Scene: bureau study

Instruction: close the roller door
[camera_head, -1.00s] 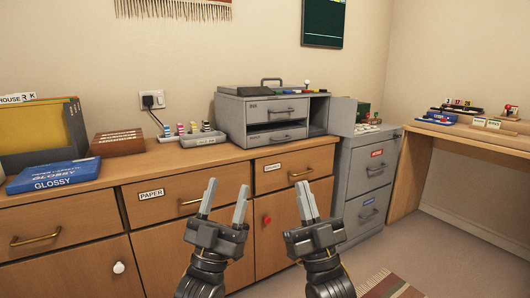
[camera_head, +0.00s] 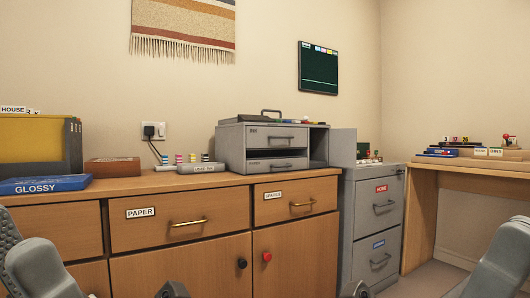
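No roller door can be made out for certain. A grey desktop unit (camera_head: 233,150) stands on the wooden sideboard, with two shut drawers and an open compartment (camera_head: 318,149) at its right end. A flat grey panel (camera_head: 342,148) stands upright just right of that compartment; I cannot tell whether it is joined to the unit.
The wooden sideboard (camera_head: 225,181) has shut drawers and doors below, with a black knob (camera_head: 242,263) and a red knob (camera_head: 267,256). A grey filing cabinet (camera_head: 371,220) stands right of it, then a wooden desk (camera_head: 470,168). A blue box (camera_head: 45,184) lies at left.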

